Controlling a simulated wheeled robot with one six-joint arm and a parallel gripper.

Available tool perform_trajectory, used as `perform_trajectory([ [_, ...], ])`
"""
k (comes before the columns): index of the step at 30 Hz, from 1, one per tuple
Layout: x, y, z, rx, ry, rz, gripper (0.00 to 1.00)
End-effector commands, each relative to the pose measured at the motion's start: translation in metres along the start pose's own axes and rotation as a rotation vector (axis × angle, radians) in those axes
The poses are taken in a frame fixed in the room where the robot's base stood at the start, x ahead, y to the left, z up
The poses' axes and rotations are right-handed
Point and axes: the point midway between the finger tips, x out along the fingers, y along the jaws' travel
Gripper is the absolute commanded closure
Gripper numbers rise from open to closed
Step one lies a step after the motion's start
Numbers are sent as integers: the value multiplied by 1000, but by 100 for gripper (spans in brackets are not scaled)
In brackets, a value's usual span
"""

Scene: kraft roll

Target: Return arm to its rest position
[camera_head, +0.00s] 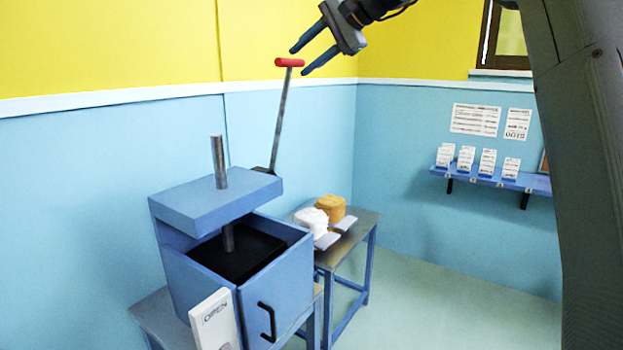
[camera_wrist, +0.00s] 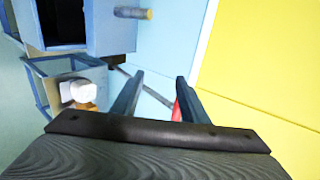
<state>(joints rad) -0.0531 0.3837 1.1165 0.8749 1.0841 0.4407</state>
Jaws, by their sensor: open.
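My gripper (camera_head: 298,62) is at the top of the head view, with its two blue fingers apart and nothing held. The fingertips are close to the red handle (camera_head: 289,62) of a grey lever (camera_head: 279,120) that rises from a blue press (camera_head: 238,250). Whether a finger touches the handle I cannot tell. In the wrist view the open fingers (camera_wrist: 159,84) point away from the camera, and the red handle (camera_wrist: 177,112) shows partly behind the right finger. The press also shows at the upper left of the wrist view (camera_wrist: 110,28).
A metal-topped table (camera_head: 368,222) beside the press holds a white stack (camera_head: 311,221) and a brown stack (camera_head: 330,206). An OPEN sign (camera_head: 214,322) leans at the press's front. A blue shelf (camera_head: 490,178) with cards is on the right wall. Floor right of the table is clear.

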Motion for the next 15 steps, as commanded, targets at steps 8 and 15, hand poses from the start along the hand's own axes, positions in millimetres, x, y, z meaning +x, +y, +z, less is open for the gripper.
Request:
perform_trajectory([
  [8,9,47,-9,-3,34,69,60],
  [15,23,109,-12,-22,64,166,60],
])
